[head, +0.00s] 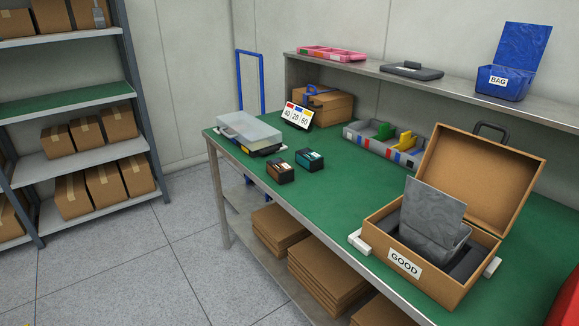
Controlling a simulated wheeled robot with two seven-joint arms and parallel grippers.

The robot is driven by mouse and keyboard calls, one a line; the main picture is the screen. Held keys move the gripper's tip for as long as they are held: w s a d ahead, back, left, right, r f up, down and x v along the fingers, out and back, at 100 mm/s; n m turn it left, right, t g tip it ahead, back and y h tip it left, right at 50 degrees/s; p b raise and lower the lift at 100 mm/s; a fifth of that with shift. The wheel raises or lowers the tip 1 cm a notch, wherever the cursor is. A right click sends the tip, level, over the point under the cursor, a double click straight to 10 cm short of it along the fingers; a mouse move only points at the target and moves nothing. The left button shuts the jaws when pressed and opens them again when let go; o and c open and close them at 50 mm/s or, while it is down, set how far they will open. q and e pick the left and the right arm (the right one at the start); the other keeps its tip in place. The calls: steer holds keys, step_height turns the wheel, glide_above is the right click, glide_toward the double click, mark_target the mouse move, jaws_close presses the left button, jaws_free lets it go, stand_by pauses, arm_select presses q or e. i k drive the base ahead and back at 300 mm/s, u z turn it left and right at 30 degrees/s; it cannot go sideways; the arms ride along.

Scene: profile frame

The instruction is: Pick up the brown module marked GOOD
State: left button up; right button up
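A small dark module with a brown front (281,172) stands on the green bench top, left of the middle. Any marking on it is too small to read. A similar teal module (310,160) stands just to its right. The label GOOD (405,264) is on the front of a large brown case (460,287) at the right of the bench. The case is open, with its lid raised at the back and a grey flap standing up from dark padding inside. Neither of my grippers is in view.
The green bench (330,205) is clear between the modules and the case. A clear-lidded box (249,131), a number sign (297,115), a brown carrying case (325,107) and a divided tray (384,143) stand behind. A raised shelf (400,76) runs along the back.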

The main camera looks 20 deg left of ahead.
mark_target(281, 171)
steer(key=u, duration=0.4)
steer(key=k, duration=1.1)
steer(key=u, duration=1.55)
steer(key=i, duration=2.2)
steer(key=z, duration=0.35)
steer(key=i, duration=1.5)
steer(key=z, duration=1.2)
